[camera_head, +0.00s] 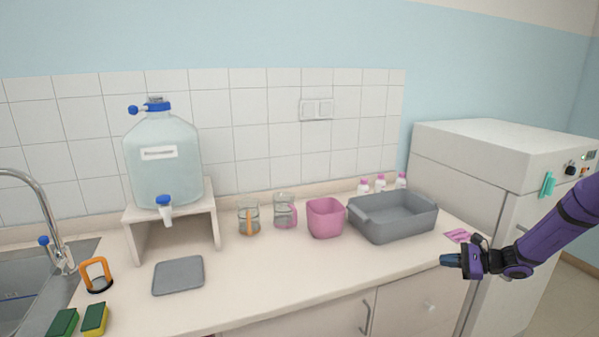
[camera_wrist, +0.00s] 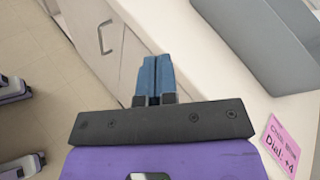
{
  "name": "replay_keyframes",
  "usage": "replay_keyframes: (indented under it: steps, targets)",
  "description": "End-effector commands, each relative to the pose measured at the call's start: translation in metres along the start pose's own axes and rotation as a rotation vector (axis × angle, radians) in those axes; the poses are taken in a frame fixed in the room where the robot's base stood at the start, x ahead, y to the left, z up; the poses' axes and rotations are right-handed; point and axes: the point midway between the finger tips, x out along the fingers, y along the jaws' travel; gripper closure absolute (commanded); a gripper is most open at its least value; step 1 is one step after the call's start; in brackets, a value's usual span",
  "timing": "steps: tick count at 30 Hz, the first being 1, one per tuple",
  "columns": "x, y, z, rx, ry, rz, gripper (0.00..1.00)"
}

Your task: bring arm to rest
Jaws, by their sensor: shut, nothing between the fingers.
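My gripper (camera_head: 452,260) is at the right in the head view, on the end of my purple arm. It is in front of the counter's right end and apart from the things on it. In the wrist view its blue fingers (camera_wrist: 154,78) are shut together with nothing between them. Below them the wrist view shows the cabinet front and the counter edge.
The counter (camera_head: 250,285) holds a grey tub (camera_head: 395,222), a pink container (camera_head: 325,218), two glass jars, a grey mat (camera_head: 178,276) and a large bottle (camera_head: 162,165) on a stand. A pink note (camera_wrist: 283,145) lies near my gripper. A white cabinet (camera_head: 500,150) stands right.

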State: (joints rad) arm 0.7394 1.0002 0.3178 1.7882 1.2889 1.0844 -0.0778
Motion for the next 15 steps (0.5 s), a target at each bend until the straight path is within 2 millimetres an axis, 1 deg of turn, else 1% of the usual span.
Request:
replay_keyframes:
  steps: [1,3,8,9,11,15]
  targets:
    - [0.002,-0.004,0.022,-0.046,0.01,0.046,1.0]
    - [0.003,-0.005,0.047,-0.102,0.025,0.109,1.0]
    - [0.003,-0.004,0.103,-0.229,0.062,0.244,1.0]
    - [0.003,-0.004,0.117,-0.261,0.072,0.276,1.0]
    - [0.002,-0.002,0.137,-0.308,0.087,0.323,1.0]
    - [-0.002,0.006,0.184,-0.42,0.124,0.429,1.0]
